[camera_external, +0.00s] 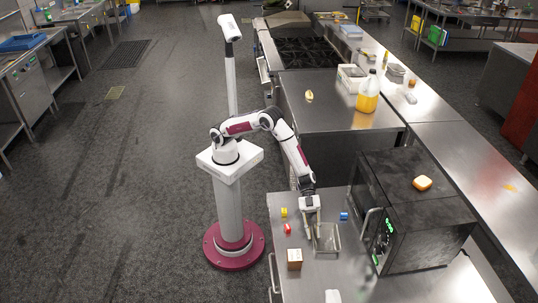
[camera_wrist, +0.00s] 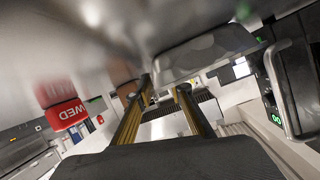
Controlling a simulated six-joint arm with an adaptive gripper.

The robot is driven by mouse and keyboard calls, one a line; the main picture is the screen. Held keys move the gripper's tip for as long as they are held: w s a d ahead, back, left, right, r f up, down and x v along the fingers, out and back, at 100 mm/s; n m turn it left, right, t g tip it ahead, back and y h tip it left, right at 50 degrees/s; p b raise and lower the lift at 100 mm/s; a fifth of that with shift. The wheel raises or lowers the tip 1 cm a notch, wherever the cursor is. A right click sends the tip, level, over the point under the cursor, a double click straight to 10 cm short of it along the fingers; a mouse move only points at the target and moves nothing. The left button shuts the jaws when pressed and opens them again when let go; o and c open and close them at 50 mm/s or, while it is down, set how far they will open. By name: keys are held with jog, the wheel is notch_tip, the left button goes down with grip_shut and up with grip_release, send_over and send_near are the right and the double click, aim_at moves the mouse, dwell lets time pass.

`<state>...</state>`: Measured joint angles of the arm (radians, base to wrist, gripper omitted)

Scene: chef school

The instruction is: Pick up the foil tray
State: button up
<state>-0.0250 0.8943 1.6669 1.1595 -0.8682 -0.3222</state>
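The foil tray (camera_external: 327,238) is a small shallow rectangular metal tray on the steel counter, left of the black microwave. In the external view my gripper (camera_external: 311,213) points down at the tray's upper left corner, very close to it. In the wrist view a grey metallic shape (camera_wrist: 205,52), likely the tray, lies just past the fingertips. My gripper also shows there (camera_wrist: 166,86), with its two fingers apart and a visible gap between them. I cannot tell whether a finger touches the tray's rim.
A black microwave (camera_external: 415,220) stands right of the tray, with an orange-rimmed item on top.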

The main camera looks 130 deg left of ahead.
grip_shut()
jog(key=shift+r, duration=0.15)
jog(key=shift+r, duration=4.85)
